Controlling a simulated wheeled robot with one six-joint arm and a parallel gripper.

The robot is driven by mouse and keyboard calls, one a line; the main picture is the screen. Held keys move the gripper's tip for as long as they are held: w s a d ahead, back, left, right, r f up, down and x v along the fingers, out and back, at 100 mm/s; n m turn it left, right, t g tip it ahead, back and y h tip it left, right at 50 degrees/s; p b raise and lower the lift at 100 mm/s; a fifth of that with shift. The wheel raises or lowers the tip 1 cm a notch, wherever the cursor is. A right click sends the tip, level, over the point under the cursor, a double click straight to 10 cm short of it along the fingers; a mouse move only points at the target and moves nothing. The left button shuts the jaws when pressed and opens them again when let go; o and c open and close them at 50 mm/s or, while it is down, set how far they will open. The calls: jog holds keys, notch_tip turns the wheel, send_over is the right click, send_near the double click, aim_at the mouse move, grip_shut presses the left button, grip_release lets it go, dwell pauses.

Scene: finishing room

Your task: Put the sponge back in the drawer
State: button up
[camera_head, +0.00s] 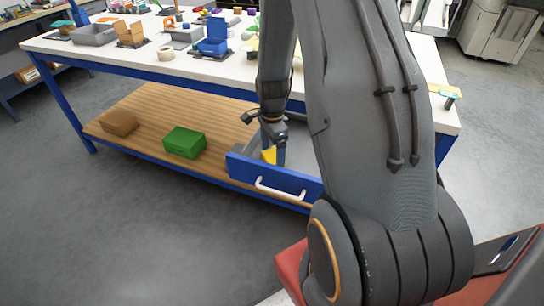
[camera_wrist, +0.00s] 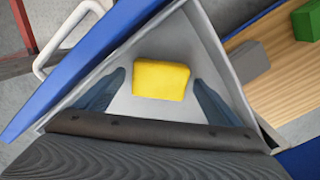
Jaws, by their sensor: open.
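The yellow sponge (camera_wrist: 160,80) lies on the grey floor of the drawer in the wrist view, between my fingers with a gap on each side. In the head view the sponge (camera_head: 269,156) shows partly beside my gripper (camera_head: 274,150). My gripper (camera_wrist: 160,98) is open, with its fingers down inside the drawer. The drawer is pulled out; its blue front (camera_head: 275,178) carries a white handle (camera_head: 279,189). The drawer's grey wall (camera_wrist: 222,65) also shows in the wrist view. Whether my fingertips touch the drawer floor cannot be told.
A green box (camera_head: 185,142) and a brown box (camera_head: 118,122) stand on the wooden lower shelf (camera_head: 150,120) left of the drawer. The white tabletop (camera_head: 130,57) above holds trays, a blue bin (camera_head: 214,40) and a tape roll (camera_head: 166,54). The floor in front is clear.

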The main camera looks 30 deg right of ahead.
aim_at(272, 157)
notch_tip(272, 157, up, 10)
jog(key=b, duration=0.1)
jog(key=s+a+r+n, duration=0.2)
jog(key=s+a+n, duration=0.5)
jog(key=n, duration=0.2)
jog(key=s+a+r+n, duration=0.3)
jog(key=s+a+n, duration=0.5)
jog(key=n, duration=0.2)
jog(key=shift+r, duration=0.25)
